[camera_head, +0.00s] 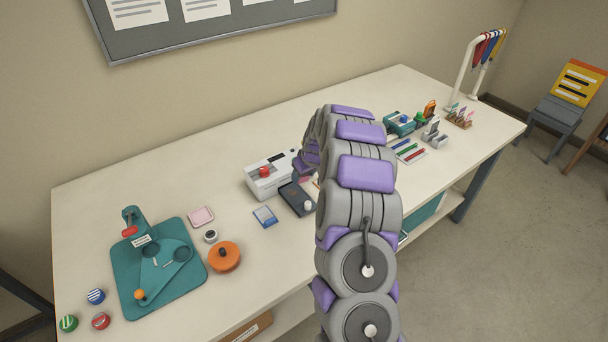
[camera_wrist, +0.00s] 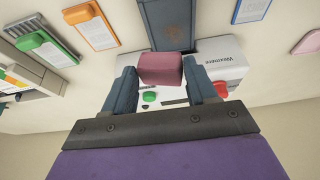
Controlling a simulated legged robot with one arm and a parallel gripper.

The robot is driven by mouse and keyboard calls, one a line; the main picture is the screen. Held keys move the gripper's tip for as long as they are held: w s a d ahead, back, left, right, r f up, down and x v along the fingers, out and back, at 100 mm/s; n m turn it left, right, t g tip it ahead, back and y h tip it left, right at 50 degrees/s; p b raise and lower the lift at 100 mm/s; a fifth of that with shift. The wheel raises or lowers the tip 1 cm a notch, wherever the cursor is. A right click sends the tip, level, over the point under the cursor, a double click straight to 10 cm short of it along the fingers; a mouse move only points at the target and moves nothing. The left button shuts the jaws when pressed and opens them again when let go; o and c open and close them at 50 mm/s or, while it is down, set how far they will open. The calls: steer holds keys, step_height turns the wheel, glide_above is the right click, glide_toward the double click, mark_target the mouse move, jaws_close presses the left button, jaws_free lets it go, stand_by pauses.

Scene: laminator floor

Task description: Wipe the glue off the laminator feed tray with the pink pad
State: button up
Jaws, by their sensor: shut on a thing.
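The laminator (camera_head: 270,176) is a white box with a red knob, standing on the bench. Its dark feed tray (camera_head: 296,197) sticks out at the front. In the wrist view the tray (camera_wrist: 165,14) lies at the top, with a dull brown smear of glue (camera_wrist: 173,29) on it. My gripper (camera_wrist: 160,82) is shut on the pink pad (camera_wrist: 160,69), a dusky pink block between its two blue-grey fingers. The pad appears over the laminator end of the tray; I cannot tell if it touches. In the head view my arm hides most of the gripper.
A blue card (camera_head: 265,216) lies just left of the tray. Farther left are a pale pink card (camera_head: 201,216), an orange round container (camera_head: 224,257) and a teal device (camera_head: 158,268). Pens and small devices stand right of my arm. Bare bench lies behind the teal device.

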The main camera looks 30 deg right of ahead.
mark_target(299, 183)
steer(key=shift+a+r, duration=0.15)
steer(key=shift+a, duration=0.45)
steer(key=h+p, duration=0.1)
steer(key=s+p, duration=0.1)
steer(key=p, duration=0.1)
steer(key=shift+s+a+h, duration=0.2)
steer(key=shift+a+h, duration=0.05)
steer(key=shift+h, duration=0.15)
steer(key=shift+s+a+f+n+h, duration=0.2)
steer(key=shift+a+f+n+h, duration=0.1)
steer(key=shift+a+h, duration=0.25)
steer(key=shift+w, duration=0.1)
